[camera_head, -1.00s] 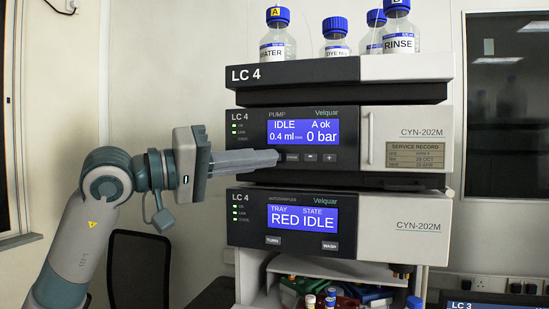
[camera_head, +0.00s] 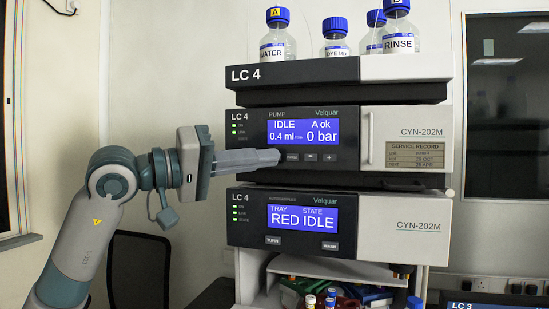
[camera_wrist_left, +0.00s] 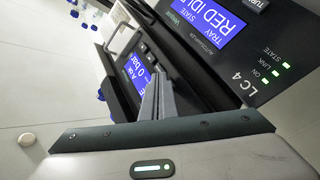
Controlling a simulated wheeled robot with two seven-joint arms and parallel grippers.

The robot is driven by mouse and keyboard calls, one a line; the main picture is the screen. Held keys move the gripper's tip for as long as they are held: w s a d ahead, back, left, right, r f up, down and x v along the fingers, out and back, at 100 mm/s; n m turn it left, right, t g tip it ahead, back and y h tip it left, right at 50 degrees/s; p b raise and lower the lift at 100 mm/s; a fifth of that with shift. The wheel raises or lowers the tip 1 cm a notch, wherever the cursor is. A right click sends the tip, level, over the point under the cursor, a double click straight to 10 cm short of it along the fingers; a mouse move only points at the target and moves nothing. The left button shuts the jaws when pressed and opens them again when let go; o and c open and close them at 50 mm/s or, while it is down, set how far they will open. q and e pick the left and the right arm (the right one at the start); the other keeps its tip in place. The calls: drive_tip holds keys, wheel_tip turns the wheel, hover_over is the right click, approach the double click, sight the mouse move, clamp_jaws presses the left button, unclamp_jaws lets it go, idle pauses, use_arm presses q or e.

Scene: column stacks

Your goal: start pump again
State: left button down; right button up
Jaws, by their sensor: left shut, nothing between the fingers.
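The pump module (camera_head: 350,138) is the middle unit of the LC 4 stack. Its blue screen (camera_head: 303,132) reads IDLE, A ok, 0.4 ml/min and 0 bar. Below the screen is a row of dark buttons (camera_head: 311,157); the leftmost one is hidden behind my fingers. My left gripper (camera_head: 278,157) is shut and empty, its fingertips at the left end of that button row. I cannot tell whether they touch the panel. In the left wrist view the shut fingers (camera_wrist_left: 158,100) point at the pump panel, partly covering its screen (camera_wrist_left: 138,78). My right gripper is not in view.
The autosampler (camera_head: 350,222) below shows TRAY RED, STATE IDLE. Bottles, including WATER (camera_head: 278,45) and RINSE (camera_head: 400,40), stand on top of the stack. Vials and coloured trays (camera_head: 330,295) sit underneath. A black chair (camera_head: 138,270) stands behind my left arm.

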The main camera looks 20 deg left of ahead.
use_arm(q)
drive_tip(key=shift+w, duration=0.35)
idle(0.5)
idle(0.3)
drive_tip(key=shift+s+b, duration=0.5)
drive_tip(key=shift+s, duration=0.3)
drive_tip(key=shift+s, duration=0.1)
